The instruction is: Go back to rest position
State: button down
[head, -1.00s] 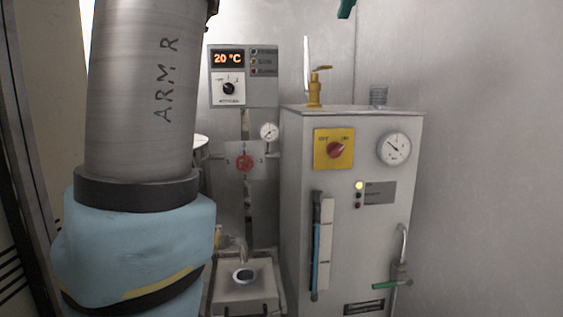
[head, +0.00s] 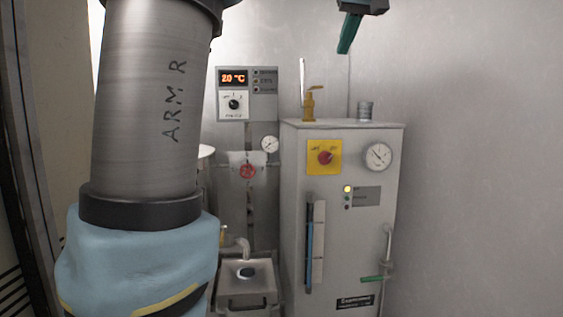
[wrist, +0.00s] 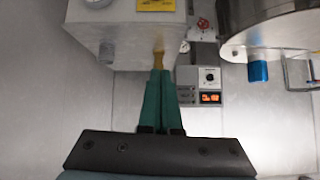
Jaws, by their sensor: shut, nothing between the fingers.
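The fingertips overlap the brass valve (wrist: 158,58) in that picture; the head view shows the brass valve (head: 309,103) on the cabinet top, apart from the gripper. My large arm link marked "ARM R" fills the left of the head view and hides what is behind it.
The grey cabinet (head: 345,220) carries a yellow switch plate (head: 324,157), a gauge (head: 378,157) and a green-handled tap (head: 374,279). A control panel (head: 247,93) and a red handwheel (head: 247,171) are behind, with a tray (head: 247,280) below. Bare wall lies right.

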jog(key=a+f+m+g+p, duration=0.1)
jog(key=a+f+g+p, duration=0.3)
jog(key=f, duration=0.8)
jog(key=a+f+m+g+p, duration=0.15)
jog(key=a+f, duration=0.45)
jog(key=f, duration=0.7)
jog(key=s+a+f+g+p, duration=0.1)
jog(key=s+a+f, duration=0.4)
jog(key=s+f, duration=0.2)
jog(key=s+a+f+g+h+p, duration=0.1)
jog(key=s+a+f+g, duration=0.1)
jog(key=s+a+f, duration=0.4)
notch_tip(320, 180, down, 3)
jog(key=shift+s+r+n+h, duration=0.1)
jog(key=shift+s+n+h, duration=0.25)
jog(key=shift+s, duration=0.85)
